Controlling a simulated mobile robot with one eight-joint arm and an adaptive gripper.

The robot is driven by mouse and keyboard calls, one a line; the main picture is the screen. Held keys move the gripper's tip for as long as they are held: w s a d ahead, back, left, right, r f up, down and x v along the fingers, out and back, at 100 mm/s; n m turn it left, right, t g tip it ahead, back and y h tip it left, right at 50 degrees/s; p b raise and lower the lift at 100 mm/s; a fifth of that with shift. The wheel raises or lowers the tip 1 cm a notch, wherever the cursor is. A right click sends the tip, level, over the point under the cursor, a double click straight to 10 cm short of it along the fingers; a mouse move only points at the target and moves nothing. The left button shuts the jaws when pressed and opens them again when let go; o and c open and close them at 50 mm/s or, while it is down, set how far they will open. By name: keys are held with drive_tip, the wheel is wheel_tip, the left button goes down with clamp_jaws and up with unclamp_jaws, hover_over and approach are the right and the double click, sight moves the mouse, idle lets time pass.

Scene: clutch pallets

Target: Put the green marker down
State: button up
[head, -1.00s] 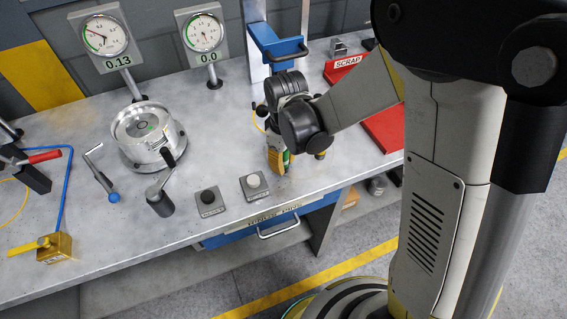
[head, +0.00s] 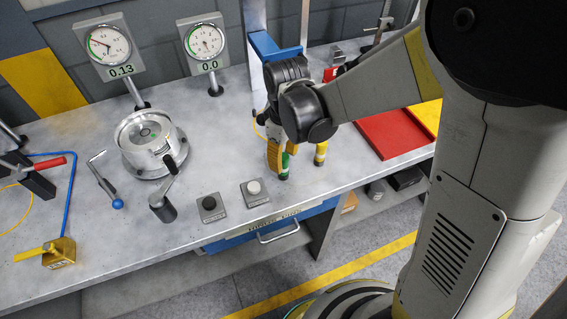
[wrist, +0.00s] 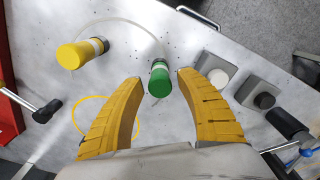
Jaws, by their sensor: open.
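The green marker (wrist: 160,78) stands on the grey bench top, its round green end facing up in the wrist view. My gripper (wrist: 160,92) is open, with one yellow finger on each side of it, and a gap shows between the marker and the left finger. In the head view the green marker (head: 285,165) is partly hidden behind my gripper (head: 278,155), which is low over the bench near its front edge. A yellow marker (wrist: 80,54) stands apart to the left in the wrist view. It also shows right of my gripper in the head view (head: 320,153).
Two button boxes (head: 211,207) (head: 255,193) sit left of my gripper. A red tray (head: 395,135) lies to the right, a blue-and-grey stand (head: 265,45) behind. Bare bench lies between fixture and gripper.

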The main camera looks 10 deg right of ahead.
wheel_tip(320, 180, up, 6)
drive_tip(key=shift+d+r+p, duration=0.15)
drive_tip(key=shift+r+p, duration=0.1)
drive_tip(key=shift+p, duration=0.45)
drive_tip(key=s+d+r+m+t, duration=0.7)
drive_tip(key=s+d+r+m, duration=0.3)
drive_tip(key=d, duration=0.3)
drive_tip(key=shift+s+r, duration=0.35)
wheel_tip(320, 180, down, 5)
drive_tip(key=b, duration=0.4)
drive_tip(key=shift+r+b, duration=0.1)
drive_tip(key=shift+b, duration=0.3)
